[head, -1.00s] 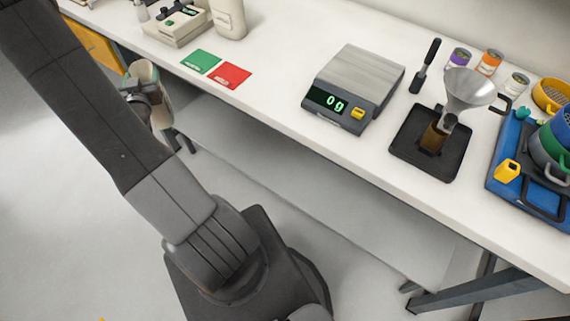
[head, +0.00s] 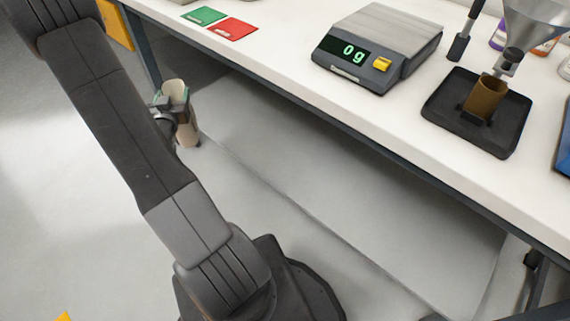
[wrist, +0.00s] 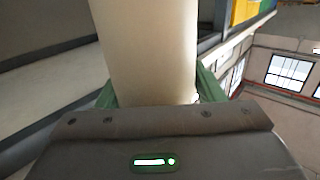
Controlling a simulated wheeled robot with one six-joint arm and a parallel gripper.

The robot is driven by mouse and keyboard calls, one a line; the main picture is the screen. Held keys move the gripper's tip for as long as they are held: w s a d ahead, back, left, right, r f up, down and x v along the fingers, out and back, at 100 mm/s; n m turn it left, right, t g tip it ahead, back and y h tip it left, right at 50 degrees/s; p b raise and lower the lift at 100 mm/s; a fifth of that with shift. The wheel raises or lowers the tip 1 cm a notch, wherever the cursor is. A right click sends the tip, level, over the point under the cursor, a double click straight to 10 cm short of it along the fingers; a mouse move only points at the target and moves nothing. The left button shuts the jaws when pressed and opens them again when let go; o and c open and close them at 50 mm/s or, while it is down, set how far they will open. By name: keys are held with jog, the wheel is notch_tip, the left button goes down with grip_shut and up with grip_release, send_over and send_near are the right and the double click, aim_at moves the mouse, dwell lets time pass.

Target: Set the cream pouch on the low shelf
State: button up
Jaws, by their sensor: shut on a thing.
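The cream pouch (head: 189,130) is upright in my gripper (head: 172,106), off the left end of the low shelf in the head view. In the wrist view the pouch (wrist: 150,50) fills the middle as a pale cylinder. Green fingers of my gripper (wrist: 155,95) lie on both sides of it, shut on it. The low shelf (head: 340,195) is a grey board under the white bench, with nothing on its visible part. The arm hides part of the pouch and gripper. I cannot tell whether the pouch touches the shelf edge.
The white bench top (head: 290,60) overhangs the shelf. It carries a scale (head: 380,45) reading 0 g, green (head: 204,16) and red (head: 232,29) cards, and a black tray (head: 480,120) with a brown cup under a funnel. A dark bench leg (head: 140,50) stands near the gripper.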

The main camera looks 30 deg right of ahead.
jog(key=w+d+f+m+g+h+b, duration=0.2)
jog(key=d+f+m+h+b, duration=0.25)
jog(key=d+f, duration=0.55)
jog(key=s+d+f+m+g+h, duration=0.1)
jog(key=d+f+m+g+h, duration=0.15)
jog(key=d, duration=0.55)
jog(key=s+d+f+m+g+h, duration=0.15)
jog(key=d+g, duration=0.25)
jog(key=d, duration=0.4)
jog(key=s+d+f+m+g+h, duration=0.1)
jog(key=d+m+g+h, duration=0.2)
jog(key=d, duration=0.5)
notch_tip(320, 180, down, 10)
jog(key=b, duration=0.3)
jog(key=shift+s+f+g+y+b, duration=0.15)
jog(key=shift+g+y+b, duration=0.2)
jog(key=shift+b, duration=0.05)
jog(key=shift+f, duration=0.15)
jog(key=o, duration=1.4)
jog(key=shift+c, duration=0.2)
